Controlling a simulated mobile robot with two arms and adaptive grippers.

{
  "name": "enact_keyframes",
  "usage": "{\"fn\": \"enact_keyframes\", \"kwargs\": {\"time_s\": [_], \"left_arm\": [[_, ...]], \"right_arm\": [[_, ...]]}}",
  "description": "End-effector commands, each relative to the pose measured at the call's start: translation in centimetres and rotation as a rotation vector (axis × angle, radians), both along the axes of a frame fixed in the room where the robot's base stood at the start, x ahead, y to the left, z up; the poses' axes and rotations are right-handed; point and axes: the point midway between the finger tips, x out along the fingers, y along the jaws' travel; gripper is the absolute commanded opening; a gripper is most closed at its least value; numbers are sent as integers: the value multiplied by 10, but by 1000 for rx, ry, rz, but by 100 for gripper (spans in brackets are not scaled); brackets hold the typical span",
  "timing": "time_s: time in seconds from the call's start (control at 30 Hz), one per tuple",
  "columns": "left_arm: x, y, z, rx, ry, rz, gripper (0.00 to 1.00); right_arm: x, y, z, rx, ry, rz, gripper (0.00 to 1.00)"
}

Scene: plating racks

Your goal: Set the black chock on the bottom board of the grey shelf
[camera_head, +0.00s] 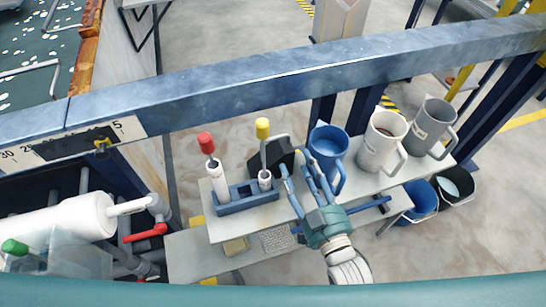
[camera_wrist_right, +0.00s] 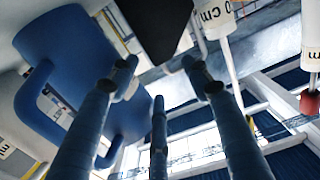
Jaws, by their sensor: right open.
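The bottom board (camera_head: 186,254) shows below at the left, partly hidden by the top board. My left gripper is not in view.
A blue holder (camera_head: 246,197) with red-topped and yellow-topped tools stands left of my gripper. A blue jug (camera_head: 327,145) is close on its right, then a white jug (camera_head: 381,140) and a grey jug (camera_head: 428,128). A long metal beam (camera_head: 250,85) crosses behind.

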Motion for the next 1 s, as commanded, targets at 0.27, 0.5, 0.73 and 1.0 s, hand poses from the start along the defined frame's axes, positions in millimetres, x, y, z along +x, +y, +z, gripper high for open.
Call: {"fn": "enact_keyframes", "kwargs": {"time_s": [0.27, 0.5, 0.73, 1.0], "left_arm": [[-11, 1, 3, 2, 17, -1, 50], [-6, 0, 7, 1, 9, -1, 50], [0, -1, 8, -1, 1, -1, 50], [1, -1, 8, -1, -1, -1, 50]], "right_arm": [[32, 11, 1, 1, 0, 1, 48], [61, 20, 3, 1, -3, 1, 48], [83, 27, 1, 0, 0, 1, 48], [83, 28, 0, 0, 0, 1, 40]]}}
